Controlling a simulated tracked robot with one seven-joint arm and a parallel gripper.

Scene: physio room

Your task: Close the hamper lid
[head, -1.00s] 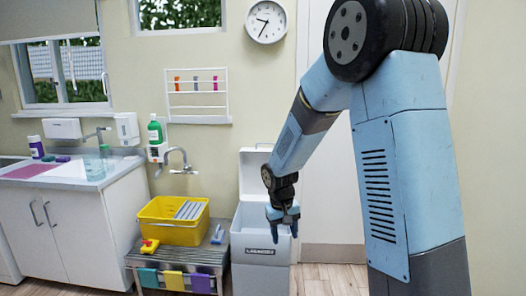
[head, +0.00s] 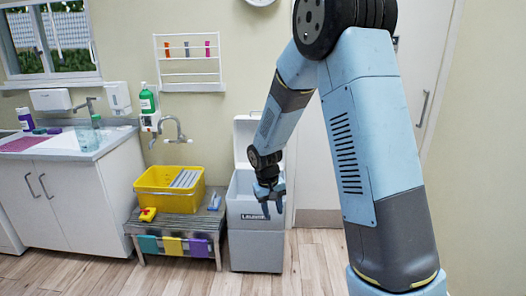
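The hamper (head: 256,245) is a pale grey box with a dark-lettered label on its front, standing on the floor against the wall. Its lid (head: 243,130) is raised and stands upright at the back, partly hidden by my arm. My gripper (head: 272,209) hangs over the front right part of the hamper's opening, fingers pointing down. The fingers look spread with a gap between them and nothing held. I cannot tell whether they touch the hamper's rim.
A low slatted bench (head: 180,222) with a yellow tub (head: 170,190) and coloured cloths stands close on the hamper's left. A sink counter (head: 75,145) is further left. A white door (head: 410,90) is behind my arm. The wooden floor (head: 110,280) in front is clear.

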